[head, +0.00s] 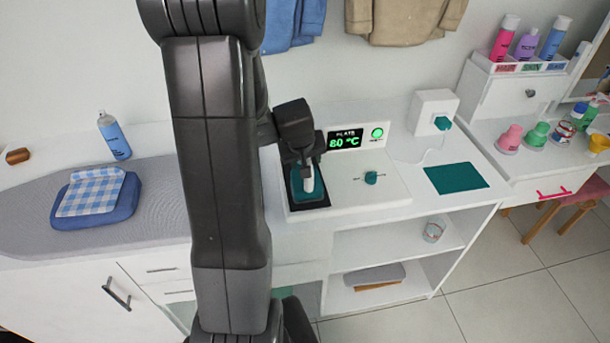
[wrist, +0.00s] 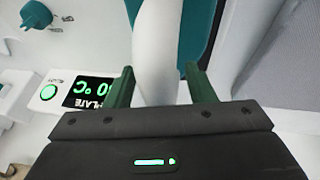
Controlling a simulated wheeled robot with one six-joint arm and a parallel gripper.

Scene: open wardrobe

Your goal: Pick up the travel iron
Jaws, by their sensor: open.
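The travel iron (head: 311,188) has a teal body and a white handle. In the head view it sits on the black plate (head: 318,204) of the white heating unit, partly hidden by my arm and gripper. My gripper (head: 304,164) is above it, pointing down. In the wrist view the iron's white handle (wrist: 155,40) passes between the two green fingers of my open gripper (wrist: 157,75). A gap shows between the handle and the right finger; the left finger is close to the handle, and contact there cannot be told.
A panel (head: 349,140) behind the plate reads 80 °C. A teal knob (head: 371,178) is to the right. A teal mat (head: 456,178) lies farther right. On the left are a blue spray bottle (head: 114,136) and a folded checked cloth (head: 90,192) on blue fabric.

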